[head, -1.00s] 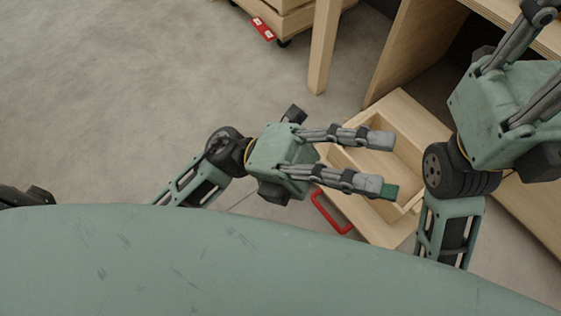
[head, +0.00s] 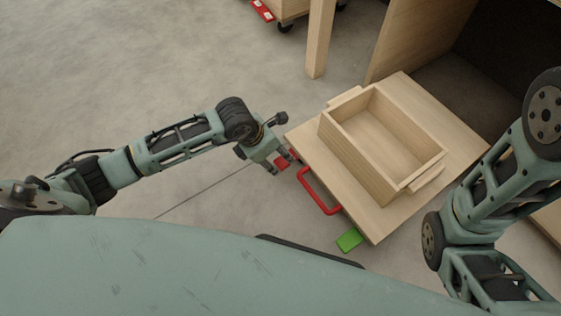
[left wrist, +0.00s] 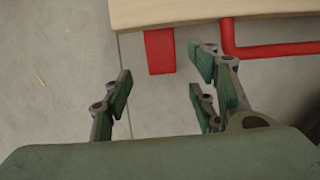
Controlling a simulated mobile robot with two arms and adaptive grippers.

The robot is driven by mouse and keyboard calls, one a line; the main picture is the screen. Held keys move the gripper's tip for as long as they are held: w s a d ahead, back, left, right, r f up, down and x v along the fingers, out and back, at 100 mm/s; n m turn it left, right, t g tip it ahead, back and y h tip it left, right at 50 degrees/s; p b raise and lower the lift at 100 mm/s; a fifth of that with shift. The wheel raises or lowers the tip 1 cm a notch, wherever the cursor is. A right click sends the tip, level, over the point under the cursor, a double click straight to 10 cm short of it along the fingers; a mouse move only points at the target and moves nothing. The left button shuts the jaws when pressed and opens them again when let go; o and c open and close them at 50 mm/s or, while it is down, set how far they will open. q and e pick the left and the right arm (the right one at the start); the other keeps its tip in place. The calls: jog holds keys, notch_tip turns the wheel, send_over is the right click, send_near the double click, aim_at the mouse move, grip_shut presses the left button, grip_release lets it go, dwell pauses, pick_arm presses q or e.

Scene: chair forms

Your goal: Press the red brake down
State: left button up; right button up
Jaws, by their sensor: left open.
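The red brake (head: 282,163) is a small flat tab at the left corner of a wooden platform (head: 374,219), near the floor. It also shows in the left wrist view (left wrist: 159,52), below the platform edge. My left gripper (head: 284,164) is open and empty above the brake in the head view and partly covers it. In the left wrist view the brake lies ahead, between the spread fingers (left wrist: 158,88); I see no contact. My right arm shows at the right, but its gripper is out of view.
A red handle (head: 318,193) sticks out from the platform edge beside the brake, and a green tab (head: 349,240) is at the near corner. A wooden box (head: 357,158) stands on the platform. A table leg (head: 320,40) rises behind. Floor to the left is clear.

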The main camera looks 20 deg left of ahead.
aim_at(282, 161)
pick_arm(q)
jog(key=b+x, duration=0.3)
jog(key=x, duration=0.2)
jog(key=shift+d+f, duration=0.15)
jog(key=shift+f, duration=0.1)
jog(key=shift+c, duration=0.3)
grip_shut()
